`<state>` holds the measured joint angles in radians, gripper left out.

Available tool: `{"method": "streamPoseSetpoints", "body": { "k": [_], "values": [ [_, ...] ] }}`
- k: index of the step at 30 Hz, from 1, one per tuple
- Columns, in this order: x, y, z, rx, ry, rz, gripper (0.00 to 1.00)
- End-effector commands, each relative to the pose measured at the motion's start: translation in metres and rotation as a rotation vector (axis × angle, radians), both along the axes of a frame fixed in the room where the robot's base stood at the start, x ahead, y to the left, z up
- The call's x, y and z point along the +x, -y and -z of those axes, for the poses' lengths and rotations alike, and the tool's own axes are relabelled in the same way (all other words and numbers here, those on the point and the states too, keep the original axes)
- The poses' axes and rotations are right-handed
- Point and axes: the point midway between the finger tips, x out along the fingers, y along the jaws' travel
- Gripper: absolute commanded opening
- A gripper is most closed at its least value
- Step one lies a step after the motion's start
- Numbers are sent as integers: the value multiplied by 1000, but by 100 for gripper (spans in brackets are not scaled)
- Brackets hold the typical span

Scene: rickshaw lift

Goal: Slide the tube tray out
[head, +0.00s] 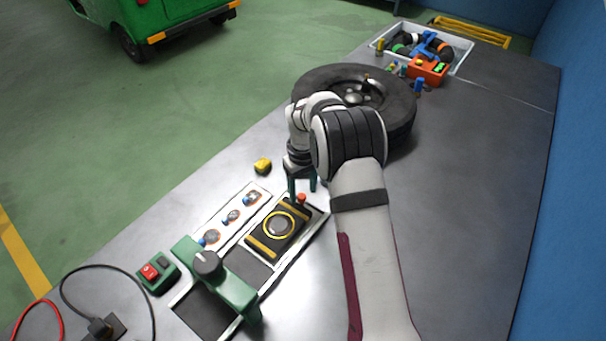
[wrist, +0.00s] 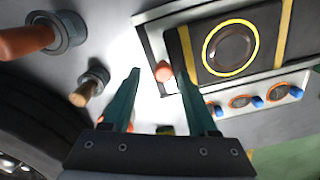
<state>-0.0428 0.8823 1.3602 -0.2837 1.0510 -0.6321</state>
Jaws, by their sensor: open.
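The tube tray (head: 262,246) looks like a dark plate with yellow stripes and a yellow-ringed round part, lying between pale rails on the bench. An orange-red knob (head: 301,198) stands at its end nearer the tyre. The tray also shows at upper right in the wrist view (wrist: 268,40), with the knob (wrist: 163,72) at its edge. My gripper (head: 302,186) points down at that end of the tray. It is open and empty. In the wrist view the knob appears between my fingertips (wrist: 158,70), nearer the right one. I cannot tell the height gap or any contact.
A green bridge-like frame (head: 238,291) spans the rails' near end. A red-and-green switch box (head: 158,273) and cables are at lower left. A tyre (head: 400,106) lies behind my gripper. A yellow block (head: 263,166) sits at left. The bench's right side is clear.

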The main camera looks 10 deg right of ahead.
Motion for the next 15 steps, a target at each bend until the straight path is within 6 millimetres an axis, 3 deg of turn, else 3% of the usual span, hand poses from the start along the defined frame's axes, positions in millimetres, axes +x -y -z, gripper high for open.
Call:
{"method": "streamPoseSetpoints", "body": {
  "k": [12,15],
  "values": [
    [1,0,-117,0,8,1,59],
    [1,0,-136,0,4,0,59]
  ]
}}
